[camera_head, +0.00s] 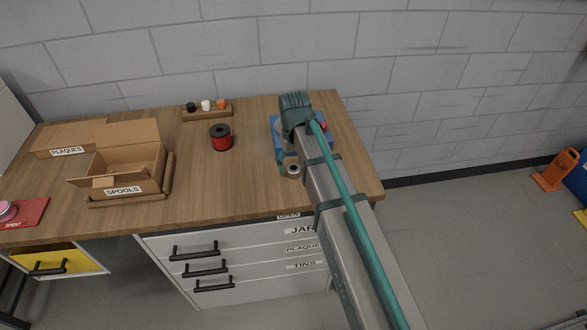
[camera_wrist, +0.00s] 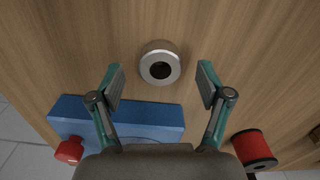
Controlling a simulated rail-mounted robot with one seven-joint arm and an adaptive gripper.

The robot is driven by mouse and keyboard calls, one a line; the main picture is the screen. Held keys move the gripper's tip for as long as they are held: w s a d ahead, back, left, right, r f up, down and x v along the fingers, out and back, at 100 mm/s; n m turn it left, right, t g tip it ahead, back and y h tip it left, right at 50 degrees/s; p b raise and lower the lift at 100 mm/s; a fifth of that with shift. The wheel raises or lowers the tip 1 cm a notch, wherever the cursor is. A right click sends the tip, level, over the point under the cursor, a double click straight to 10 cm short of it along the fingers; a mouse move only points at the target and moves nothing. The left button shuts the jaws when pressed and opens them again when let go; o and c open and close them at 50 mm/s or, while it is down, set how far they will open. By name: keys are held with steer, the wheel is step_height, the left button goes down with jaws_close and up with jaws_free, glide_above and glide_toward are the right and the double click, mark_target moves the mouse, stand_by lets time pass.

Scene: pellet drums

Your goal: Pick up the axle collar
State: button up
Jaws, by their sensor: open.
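The axle collar looks to be the short silver ring with a dark hole. In the wrist view the collar (camera_wrist: 160,48) lies flat on the wooden tabletop, centred between the two fingertips. In the head view the collar (camera_head: 293,171) sits near the table's front edge, close beside my arm. My gripper (camera_wrist: 160,82) is open and empty, with one teal-and-grey finger on either side of the collar and gaps between. I cannot tell its exact height above the table. In the head view my arm hides most of the gripper.
A blue block or tray (camera_head: 275,122) lies behind the collar, partly hidden by my arm. A red and black spool (camera_head: 220,138) stands to its left. An open SPOOLS box (camera_head: 130,160) and a small rack (camera_head: 207,113) are farther left. The table's right edge is near.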

steer(key=shift+f, duration=1.25)
steer(key=c, duration=1.3)
